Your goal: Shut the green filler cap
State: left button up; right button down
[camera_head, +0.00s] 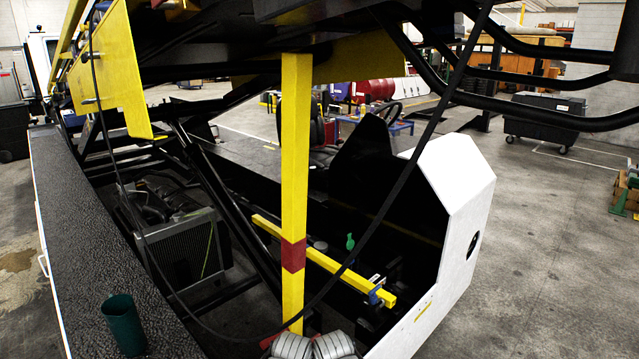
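A small green cap (350,243) shows near the middle of the picture, inside the dark bay of the belt loader. It stands up above the dark parts, behind the yellow bar, and looks raised. The filler opening below it is too dark and small to make out. Neither of my grippers can be made out in the view, and nothing touches the cap.
A yellow post (295,185) with a red band stands left of the cap. A yellow bar (330,265) crosses in front, and a black cable hangs across. A white panel (455,190) bounds the right. A green cup (123,325) stands on the left ledge.

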aim_at(350, 244)
jog(key=i+l+u, duration=0.15)
jog(key=l, duration=0.3)
jog(key=i+l+u, duration=0.15)
jog(key=l, duration=0.3)
jog(key=i+l+u, duration=0.15)
jog(key=l, duration=0.3)
jog(key=i+l+u, duration=0.15)
jog(key=l, duration=0.3)
jog(key=l+u, duration=0.1)
jog(key=l, duration=0.4)
jog(key=i+l+u, duration=0.15)
jog(key=l, duration=0.35)
jog(key=l+u, duration=0.15)
jog(key=l, duration=0.35)
jog(key=i+l+u, duration=0.15)
jog(key=l, duration=0.4)
jog(key=i+l+u, duration=0.15)
jog(key=l, duration=0.25)
jog(key=i+l+u, duration=0.1)
jog(key=i+l, duration=0.15)
jog(key=l, duration=0.15)
jog(key=i+l, duration=0.1)
jog(key=i, duration=0.2)
jog(key=u, duration=0.05)
